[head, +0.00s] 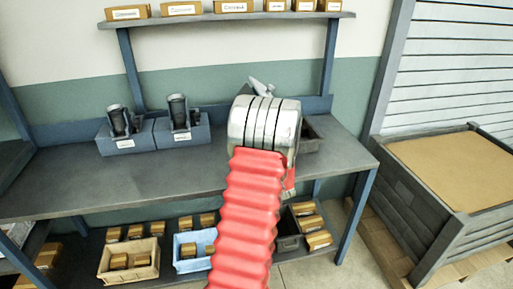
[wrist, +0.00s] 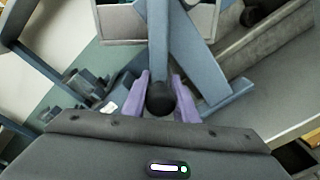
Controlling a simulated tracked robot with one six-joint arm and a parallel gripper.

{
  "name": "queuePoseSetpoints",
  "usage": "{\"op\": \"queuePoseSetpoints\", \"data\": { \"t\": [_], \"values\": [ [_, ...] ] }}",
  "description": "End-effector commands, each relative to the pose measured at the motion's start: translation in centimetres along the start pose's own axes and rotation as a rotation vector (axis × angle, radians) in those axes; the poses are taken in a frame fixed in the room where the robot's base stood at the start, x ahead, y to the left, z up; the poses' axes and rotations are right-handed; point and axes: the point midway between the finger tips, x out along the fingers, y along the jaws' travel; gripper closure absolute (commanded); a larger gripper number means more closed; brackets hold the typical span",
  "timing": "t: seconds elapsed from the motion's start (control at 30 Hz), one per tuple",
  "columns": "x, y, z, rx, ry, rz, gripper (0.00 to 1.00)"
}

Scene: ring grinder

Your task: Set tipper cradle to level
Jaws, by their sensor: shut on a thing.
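In the wrist view, the two purple fingers of my gripper (wrist: 161,82) are closed around a black ball knob (wrist: 160,99). The knob sits at the end of a blue-grey lever bar (wrist: 157,45). A second blue-grey bar (wrist: 195,55) slants down to the right behind it. A blue-grey box (wrist: 120,24) at the top may belong to the tipper cradle; I cannot tell its tilt. In the head view, my wrist hides the gripper and knob. A pale grey piece (head: 262,87) shows just above it.
Two blue-grey holders (head: 126,139) (head: 183,133) with black cylinders stand on the bench (head: 100,185), left of my arm. A dark tray (head: 312,133) is partly hidden at right. Small boxes line the upper shelf (head: 230,18). Bins fill the lower shelf. A large grey crate (head: 420,205) stands right.

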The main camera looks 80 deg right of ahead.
Motion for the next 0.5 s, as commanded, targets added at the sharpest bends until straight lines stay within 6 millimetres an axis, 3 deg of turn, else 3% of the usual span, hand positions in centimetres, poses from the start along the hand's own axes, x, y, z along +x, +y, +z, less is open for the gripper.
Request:
{"op": "queuePoseSetpoints", "data": {
  "t": [0.03, 0.3, 0.33, 0.5],
  "values": [
    [0.02, -0.23, -0.73, 0.001, 0.014, -0.005, 1.0],
    [0.04, -0.31, -0.54, 0.002, 0.011, -0.006, 1.0],
    [0.05, -0.31, -0.52, 0.002, 0.011, -0.006, 0.72],
    [0.02, -0.26, -0.19, 0.002, 0.005, -0.005, 0.6]
  ]
}}
